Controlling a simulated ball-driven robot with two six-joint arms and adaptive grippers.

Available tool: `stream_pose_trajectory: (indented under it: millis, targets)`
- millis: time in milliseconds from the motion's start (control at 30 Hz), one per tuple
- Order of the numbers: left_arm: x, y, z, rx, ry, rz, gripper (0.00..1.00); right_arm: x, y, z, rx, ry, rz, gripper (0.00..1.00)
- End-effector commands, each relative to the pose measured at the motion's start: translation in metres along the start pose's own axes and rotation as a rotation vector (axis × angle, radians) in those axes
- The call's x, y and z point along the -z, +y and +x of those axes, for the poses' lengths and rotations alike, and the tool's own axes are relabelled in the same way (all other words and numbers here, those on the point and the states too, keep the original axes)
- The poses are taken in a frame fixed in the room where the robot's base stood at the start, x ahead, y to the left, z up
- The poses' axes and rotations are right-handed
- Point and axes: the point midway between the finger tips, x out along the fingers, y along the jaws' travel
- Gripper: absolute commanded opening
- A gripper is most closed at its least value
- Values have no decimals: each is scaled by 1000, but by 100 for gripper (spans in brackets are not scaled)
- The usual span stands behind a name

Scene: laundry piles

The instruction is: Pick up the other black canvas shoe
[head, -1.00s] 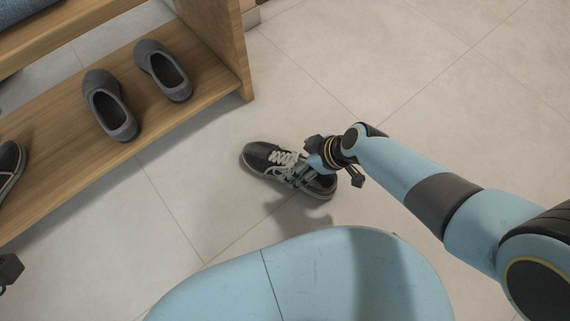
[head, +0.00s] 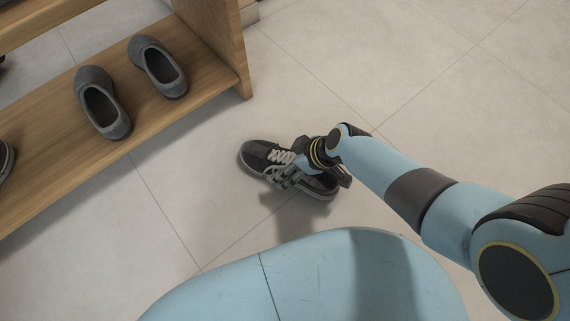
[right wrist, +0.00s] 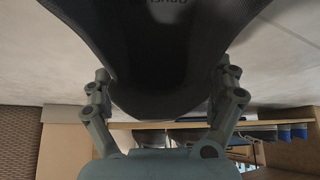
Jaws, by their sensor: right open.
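A black canvas shoe (head: 262,158) with white laces and a pale sole edge lies upright on the tiled floor, toe to the left. My right gripper (head: 302,172) is over its laces and opening and hides part of it. In the right wrist view the dark shoe (right wrist: 165,60) fills the space between the two spread fingers of the gripper (right wrist: 163,78); I cannot tell whether they touch it. Another dark shoe with a pale sole edge (head: 6,160) shows partly at the left edge, on the shelf. My left gripper is out of view.
A wooden shelf (head: 160,118) stands at the upper left and holds a pair of grey slip-on shoes (head: 103,102) (head: 158,66). Its side panel (head: 222,40) ends near the shoe. The floor (head: 420,90) at the upper right is clear.

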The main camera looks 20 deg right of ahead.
Motion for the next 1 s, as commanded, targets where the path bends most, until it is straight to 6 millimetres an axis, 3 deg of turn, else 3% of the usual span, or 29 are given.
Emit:
stream_pose_trajectory:
  millis: [267,867,1000]
  targets:
    - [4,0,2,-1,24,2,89,0,0,1,0,0,0,93]
    - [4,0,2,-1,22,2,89,0,1,1,-1,0,-1,18]
    - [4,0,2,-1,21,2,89,1,1,1,-2,1,-1,17]
